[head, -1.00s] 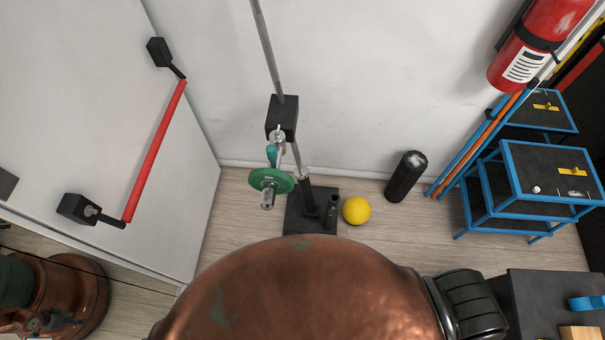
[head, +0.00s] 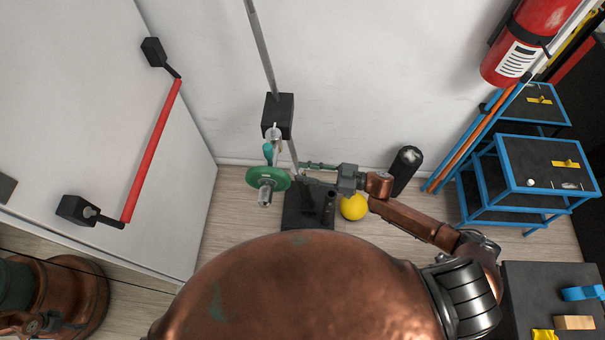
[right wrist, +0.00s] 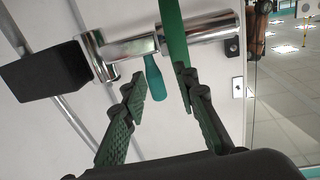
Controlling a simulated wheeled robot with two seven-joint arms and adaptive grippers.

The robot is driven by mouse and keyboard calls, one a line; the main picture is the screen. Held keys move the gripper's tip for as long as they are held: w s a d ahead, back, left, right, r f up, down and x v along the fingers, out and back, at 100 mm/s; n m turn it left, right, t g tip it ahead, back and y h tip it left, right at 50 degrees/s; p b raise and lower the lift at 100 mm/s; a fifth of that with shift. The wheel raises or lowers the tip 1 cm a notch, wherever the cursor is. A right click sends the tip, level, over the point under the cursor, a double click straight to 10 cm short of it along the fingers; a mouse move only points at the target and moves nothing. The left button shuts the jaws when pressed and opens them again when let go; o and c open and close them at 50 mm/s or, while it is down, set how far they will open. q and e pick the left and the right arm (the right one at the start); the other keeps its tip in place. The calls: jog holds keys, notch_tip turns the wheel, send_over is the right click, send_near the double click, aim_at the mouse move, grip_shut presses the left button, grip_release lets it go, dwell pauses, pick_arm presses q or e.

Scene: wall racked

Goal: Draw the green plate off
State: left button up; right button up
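The green plate (head: 268,178) is a round disc on a short chrome sleeve (head: 265,196) that sticks out from a black block (head: 278,115) on an upright post. The sleeve's end pokes out in front of the plate. In the right wrist view the plate (right wrist: 173,32) is seen edge-on, with a teal handle-like part (right wrist: 154,80) beside it. My right gripper (head: 304,174) is just right of the plate. Its fingers (right wrist: 161,78) are spread, with the teal part showing between them; the right fingertip overlaps the plate's lower edge in view. Contact cannot be told. My left gripper is not in view.
A black base (head: 300,214) and yellow ball (head: 354,207) lie below my right arm. A black roller (head: 404,168) leans on the wall. Blue-framed shelves (head: 510,200) and a fire extinguisher (head: 520,55) are at right. A door with a red bar (head: 150,155) is at left.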

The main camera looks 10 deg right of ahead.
aim_at(267, 172)
jog(key=shift+n+g+y, duration=0.4)
jog(key=shift+n+g, duration=0.1)
jog(key=shift+g, duration=0.4)
jog(key=a, duration=0.4)
jog(key=w+a+r, duration=0.1)
jog(key=a, duration=0.3)
jog(key=a+r+p, duration=0.1)
jog(key=a, duration=0.4)
jog(key=shift+w+r, duration=0.25)
jog(key=shift+w, duration=0.15)
jog(key=shift+c, duration=0.6)
grip_shut()
jog(key=shift+p, duration=0.4)
dwell(0.9)
